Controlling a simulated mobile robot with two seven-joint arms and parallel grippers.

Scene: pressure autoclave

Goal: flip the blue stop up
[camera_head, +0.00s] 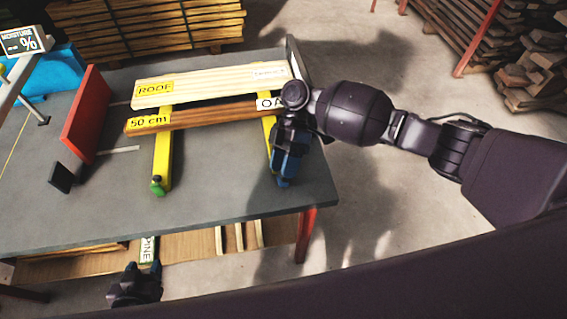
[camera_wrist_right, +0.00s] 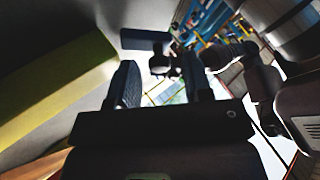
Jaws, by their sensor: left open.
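The blue stop (camera_head: 284,183) shows in the head view at the near end of the right yellow rail (camera_head: 268,135). My right gripper (camera_head: 288,160) is over that rail end and hides much of the stop. In the right wrist view, the two fingers of my right gripper (camera_wrist_right: 162,88) stand apart. A small dark rounded piece (camera_wrist_right: 160,64) and a dark bluish block (camera_wrist_right: 145,40) show beyond and between them; I cannot tell whether either touches a finger.
A pale ROOF board (camera_head: 205,85) and a brown 50 cm board (camera_head: 200,117) lie across both rails. The left yellow rail (camera_head: 162,150) ends in a green stop (camera_head: 157,187). A red panel (camera_head: 85,115) stands at left. The front tabletop (camera_head: 215,205) is clear.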

